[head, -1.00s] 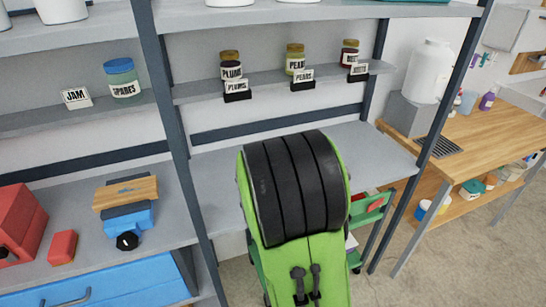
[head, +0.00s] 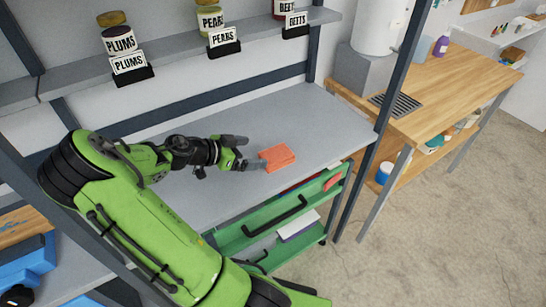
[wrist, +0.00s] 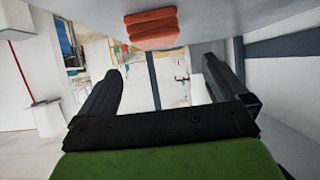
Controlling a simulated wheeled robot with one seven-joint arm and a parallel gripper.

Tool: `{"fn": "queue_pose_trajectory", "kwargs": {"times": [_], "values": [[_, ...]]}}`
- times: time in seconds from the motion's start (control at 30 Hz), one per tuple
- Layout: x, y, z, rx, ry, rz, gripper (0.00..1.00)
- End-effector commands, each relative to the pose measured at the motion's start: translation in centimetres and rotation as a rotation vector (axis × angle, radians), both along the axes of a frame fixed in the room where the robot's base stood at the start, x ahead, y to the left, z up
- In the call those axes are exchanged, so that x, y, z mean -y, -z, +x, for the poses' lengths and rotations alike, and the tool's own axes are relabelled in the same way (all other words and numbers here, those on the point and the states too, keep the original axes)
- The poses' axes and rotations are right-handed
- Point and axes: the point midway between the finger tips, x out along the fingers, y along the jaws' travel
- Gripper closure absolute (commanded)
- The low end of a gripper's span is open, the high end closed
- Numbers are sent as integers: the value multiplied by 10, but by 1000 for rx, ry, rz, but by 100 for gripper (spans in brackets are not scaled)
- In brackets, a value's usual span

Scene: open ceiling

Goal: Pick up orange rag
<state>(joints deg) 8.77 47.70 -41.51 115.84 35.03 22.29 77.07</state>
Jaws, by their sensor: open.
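The orange rag (head: 277,157) is a folded stack lying on the grey shelf (head: 330,122) near its front edge. My gripper (head: 250,152) is just left of the rag in the head view, level with the shelf surface and pointing toward it. In the wrist view the picture is turned over, and the rag (wrist: 152,28) hangs at the top, ahead of the fingers. My gripper (wrist: 160,85) shows there with its two dark fingers spread wide and nothing between them. Whether a fingertip touches the rag I cannot tell.
Above is a narrow shelf with jars and labels for plums (head: 129,63), pears (head: 223,36) and beets. A dark upright post (head: 385,100) stands right of the shelf. Below is a green cart (head: 285,215). A wooden bench (head: 445,95) stands at right.

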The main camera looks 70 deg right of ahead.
Motion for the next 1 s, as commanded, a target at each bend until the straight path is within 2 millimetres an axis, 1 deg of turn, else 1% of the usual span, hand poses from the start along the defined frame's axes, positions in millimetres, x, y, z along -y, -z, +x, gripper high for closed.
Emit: {"fn": "queue_pose_trajectory", "kwargs": {"times": [0.03, 0.1, 0.27, 0.43, 0.53, 0.73, 0.77, 1.0], "values": [[7, 7, -9, -2, 4, 1, 0], [16, 13, -16, -2, 4, 1, 0], [27, 22, -27, -2, 2, 2, 0], [45, 41, -47, -1, 4, 2, 0], [52, 46, -53, 0, 0, 2, 0], [54, 46, -54, 1, -2, 3, 0], [54, 46, -54, 0, -2, 2, 2], [53, 46, -54, 0, -2, 2, 38]]}}
